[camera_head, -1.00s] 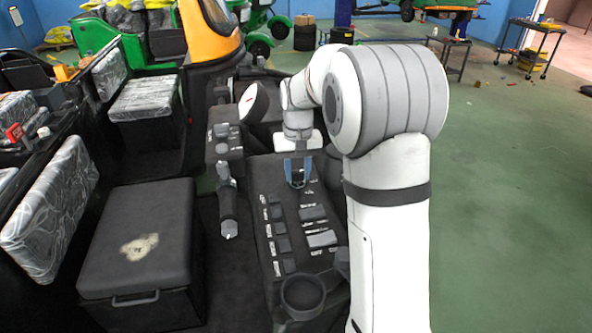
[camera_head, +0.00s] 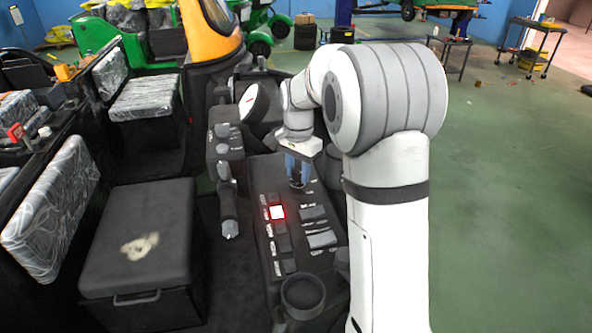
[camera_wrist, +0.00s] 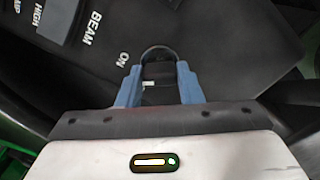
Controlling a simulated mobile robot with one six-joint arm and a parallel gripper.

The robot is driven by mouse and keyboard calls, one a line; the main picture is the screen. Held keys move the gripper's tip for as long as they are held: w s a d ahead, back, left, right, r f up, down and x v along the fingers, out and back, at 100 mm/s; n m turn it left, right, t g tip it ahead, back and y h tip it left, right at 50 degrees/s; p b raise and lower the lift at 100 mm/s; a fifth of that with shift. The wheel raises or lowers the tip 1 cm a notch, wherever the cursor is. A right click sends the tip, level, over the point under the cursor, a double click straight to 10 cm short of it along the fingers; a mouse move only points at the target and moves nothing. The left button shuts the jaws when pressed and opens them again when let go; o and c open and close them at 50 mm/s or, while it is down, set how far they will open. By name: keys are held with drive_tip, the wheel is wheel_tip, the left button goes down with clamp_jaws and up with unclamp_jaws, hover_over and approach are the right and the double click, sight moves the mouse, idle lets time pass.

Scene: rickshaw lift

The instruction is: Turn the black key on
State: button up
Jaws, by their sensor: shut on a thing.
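My gripper (camera_head: 298,172) reaches down onto the upper end of the black control panel (camera_head: 262,235). In the wrist view its two blue fingers (camera_wrist: 160,86) are shut on the black key (camera_wrist: 157,70), one on each side of it. The word ON is printed on the panel just to the left of the key in that view. In the head view the key is mostly hidden by the fingers.
A panel switch (camera_head: 277,212) glows white and red. A round cup-like holder (camera_head: 303,294) is at the panel's near end. A lever (camera_head: 228,205) and a black seat box (camera_head: 140,240) stand to the left. Open green floor lies to the right.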

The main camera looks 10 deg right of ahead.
sight(298, 171)
drive_tip(key=shift+m, duration=0.8)
drive_tip(key=o, duration=1)
drive_tip(key=shift+r, duration=0.1)
wheel_tip(298, 171, up, 8)
drive_tip(key=shift+f, duration=0.15)
